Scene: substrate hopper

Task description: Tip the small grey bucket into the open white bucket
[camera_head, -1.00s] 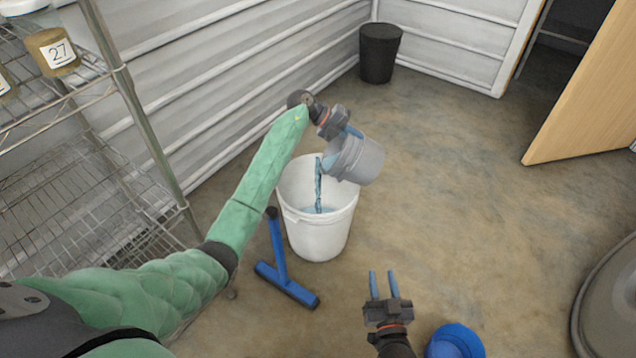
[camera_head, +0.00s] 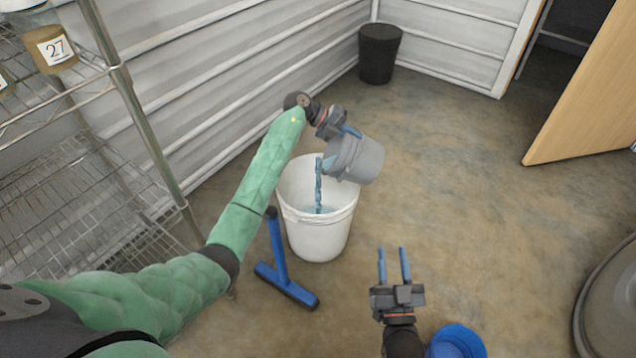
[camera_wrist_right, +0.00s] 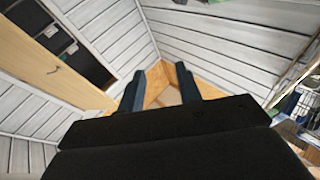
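The small grey bucket (camera_head: 362,160) is tipped to the left over the rim of the open white bucket (camera_head: 318,236). A stream of bluish liquid (camera_head: 318,184) runs from its lip into the white bucket, where some liquid shows at the bottom. My left gripper (camera_head: 347,131) is at the grey bucket's upper edge, its blue fingers closed on it. My right gripper (camera_head: 394,266) is open and empty, to the lower right of the white bucket. Its spread fingers also show in the right wrist view (camera_wrist_right: 160,88).
A wire shelf (camera_head: 150,150) is at the left. A blue object (camera_head: 455,342) lies at the bottom. A black bin (camera_head: 379,54) is at the back wall. The floor to the right is mostly clear.

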